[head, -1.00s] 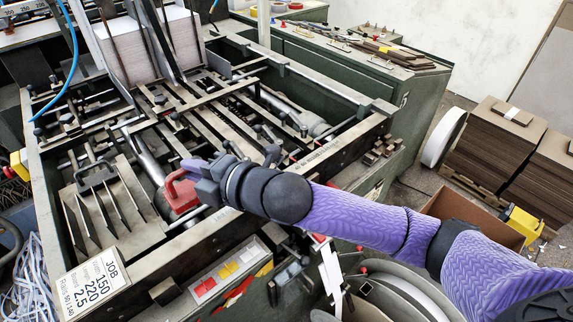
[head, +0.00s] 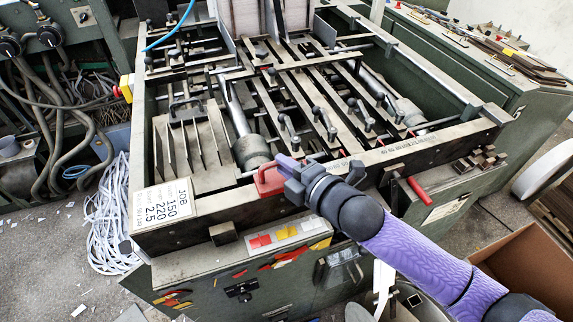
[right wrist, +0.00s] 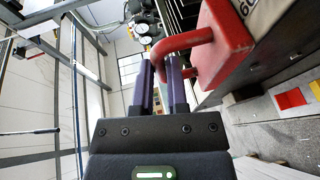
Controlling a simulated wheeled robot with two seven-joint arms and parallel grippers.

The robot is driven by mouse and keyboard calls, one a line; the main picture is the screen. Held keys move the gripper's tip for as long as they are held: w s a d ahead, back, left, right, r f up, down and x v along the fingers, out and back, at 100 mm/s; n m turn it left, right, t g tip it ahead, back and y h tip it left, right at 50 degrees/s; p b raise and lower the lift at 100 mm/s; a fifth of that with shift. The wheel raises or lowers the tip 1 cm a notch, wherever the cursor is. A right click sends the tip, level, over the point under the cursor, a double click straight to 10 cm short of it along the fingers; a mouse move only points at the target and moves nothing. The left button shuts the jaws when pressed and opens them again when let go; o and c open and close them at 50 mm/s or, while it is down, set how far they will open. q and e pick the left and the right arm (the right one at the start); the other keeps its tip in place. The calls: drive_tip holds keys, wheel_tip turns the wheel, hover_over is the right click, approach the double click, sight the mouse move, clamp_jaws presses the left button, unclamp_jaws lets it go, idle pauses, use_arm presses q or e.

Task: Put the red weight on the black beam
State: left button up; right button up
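The red weight (head: 268,181) is a block with a loop handle. In the head view it is at the front dark beam (head: 210,210) of the feeder, just in front of a roller end. My right gripper (head: 287,166) is at the weight's handle. My left gripper is not in view.
A white job card (head: 163,204) is on the beam's left end. Metal bars and clamp knobs (head: 325,120) fill the feeder frame behind the beam. A red-handled tool (head: 417,190) sticks out to the right. A cardboard box (head: 525,262) stands at lower right.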

drive_tip(key=o, duration=0.4)
drive_tip(key=shift+s+d+r, duration=0.15)
drive_tip(key=shift+s+r, duration=0.05)
drive_tip(key=p+v, duration=0.1)
drive_tip(key=v, duration=1)
drive_tip(key=shift+s+d+p, duration=0.15)
drive_tip(key=shift+s+p, duration=0.1)
drive_tip(key=shift+p, duration=0.05)
